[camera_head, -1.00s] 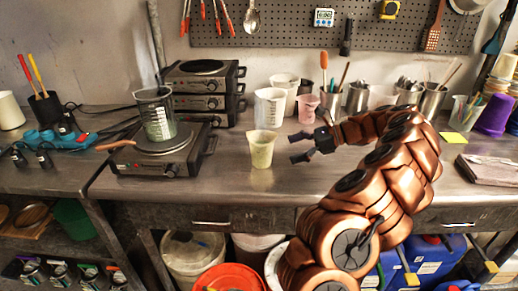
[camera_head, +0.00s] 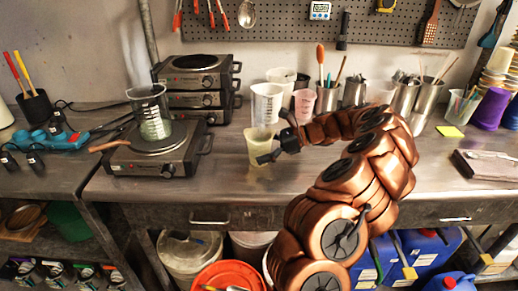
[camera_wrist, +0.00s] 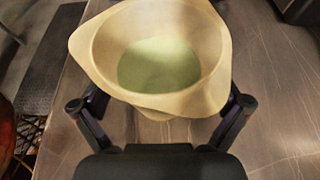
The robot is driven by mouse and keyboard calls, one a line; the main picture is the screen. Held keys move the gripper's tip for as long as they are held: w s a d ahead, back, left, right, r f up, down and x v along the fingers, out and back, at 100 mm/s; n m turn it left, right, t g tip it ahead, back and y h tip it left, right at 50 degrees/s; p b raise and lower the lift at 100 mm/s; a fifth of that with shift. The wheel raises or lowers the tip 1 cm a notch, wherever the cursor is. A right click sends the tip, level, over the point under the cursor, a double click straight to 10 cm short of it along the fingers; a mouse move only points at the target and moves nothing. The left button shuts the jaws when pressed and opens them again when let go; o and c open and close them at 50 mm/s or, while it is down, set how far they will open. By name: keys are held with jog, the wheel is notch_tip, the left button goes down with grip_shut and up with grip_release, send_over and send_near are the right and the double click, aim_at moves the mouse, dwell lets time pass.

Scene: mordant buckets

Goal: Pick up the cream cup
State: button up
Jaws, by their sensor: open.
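The cream cup (camera_head: 258,147) stands upright on the metal workbench, right of the hot plate. In the wrist view the cup (camera_wrist: 98,62) fills the upper middle, with a pale green content at its bottom. My gripper (camera_head: 267,148) is at the right side of the cup in the head view. In the wrist view the dark fingers of my gripper (camera_wrist: 160,108) are spread on the left and right of the cup, below its flared rim. The fingertips are partly hidden by the cup, and I cannot tell whether they touch it.
A hot plate (camera_head: 150,160) with a glass beaker (camera_head: 149,112) stands to the left. White measuring jugs (camera_head: 266,104) and a pink cup (camera_head: 304,103) stand behind the cup. The bench front edge is close, and bare bench (camera_head: 225,185) lies in front of the cup.

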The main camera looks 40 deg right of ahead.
jog(key=shift+w+a, duration=0.1)
jog(key=shift+a, duration=0.05)
jog(key=c, duration=1.5)
jog(key=shift+o, duration=0.2)
jog(key=shift+r, duration=0.1)
jog(key=shift+r, duration=1.5)
jog(key=s, duration=0.4)
jog(key=s+r+b, duration=0.1)
jog(key=s, duration=0.3)
jog(key=s+b, duration=0.1)
jog(key=s, duration=0.3)
jog(key=shift+r, duration=0.2)
jog(key=shift+s+a+r, duration=0.1)
jog(key=shift+s+r, duration=0.05)
jog(key=shift+s, duration=1.55)
